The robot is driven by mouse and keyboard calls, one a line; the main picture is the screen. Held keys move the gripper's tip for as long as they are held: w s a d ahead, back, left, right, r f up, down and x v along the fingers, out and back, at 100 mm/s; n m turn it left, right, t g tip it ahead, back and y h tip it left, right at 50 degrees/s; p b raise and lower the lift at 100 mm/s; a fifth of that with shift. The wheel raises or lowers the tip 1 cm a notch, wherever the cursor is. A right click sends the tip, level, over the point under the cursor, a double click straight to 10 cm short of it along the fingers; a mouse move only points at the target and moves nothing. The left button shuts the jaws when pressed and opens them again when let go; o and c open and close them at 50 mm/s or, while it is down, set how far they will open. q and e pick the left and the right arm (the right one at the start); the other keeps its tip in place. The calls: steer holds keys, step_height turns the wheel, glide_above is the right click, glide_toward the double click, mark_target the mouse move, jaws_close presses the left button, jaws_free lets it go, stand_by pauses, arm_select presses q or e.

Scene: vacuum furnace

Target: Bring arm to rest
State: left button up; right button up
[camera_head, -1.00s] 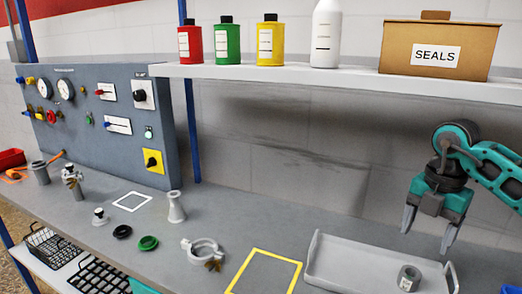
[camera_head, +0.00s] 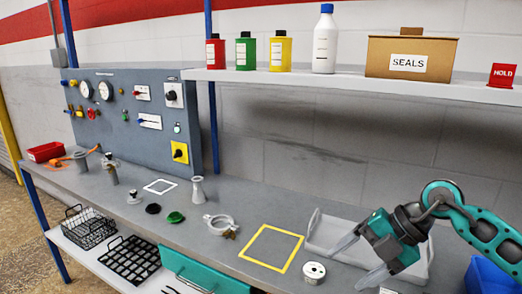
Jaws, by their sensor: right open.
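My right gripper (camera_head: 362,262) comes in from the right and hangs in front of the grey tray (camera_head: 318,232) on the bench. Its two fingers are spread and nothing is between them. A small round grey-white piece with a label (camera_head: 314,272) sits on the bench just left of the lower finger, apart from it. The gripper and wrist hide much of the tray's inside. My left gripper is not in view.
A yellow square outline (camera_head: 272,249) lies left of the tray. A clamp ring (camera_head: 221,224) and a grey conical fitting (camera_head: 198,190) stand further left. A shelf (camera_head: 300,82) with bottles and a SEALS box (camera_head: 410,58) runs above. A blue bin (camera_head: 490,277) is at lower right.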

steer(key=s+a+r+t+y, duration=0.1)
steer(key=s+a+r+y, duration=0.15)
steer(key=a+y, duration=0.45)
steer(key=w+a+r+m+t+y, duration=0.2)
steer(key=a+r+m+t+y, duration=0.15)
steer(key=r+m+t, duration=0.45)
steer(key=d+f+m+t+h, duration=0.75)
steer(key=d+m+h, duration=0.25)
steer(key=m+h, duration=0.7)
steer(key=s+d+f+m+g+h, duration=0.2)
steer(key=s+d+f+g+h, duration=0.1)
steer(key=s+f+g, duration=0.8)
steer(key=s+a+f+g+y, duration=0.1)
steer(key=s+f+g, duration=0.1)
steer(key=s+f, duration=0.3)
steer(key=s+a+f+g+y, duration=0.1)
steer(key=s+f+g, duration=0.15)
steer(key=s, duration=0.55)
steer(key=w+a+f+n+t+y, duration=0.1)
steer(key=w+a+f+t+y, duration=0.1)
steer(key=w+f+t, duration=0.6)
steer(key=shift+a+f, duration=0.6)
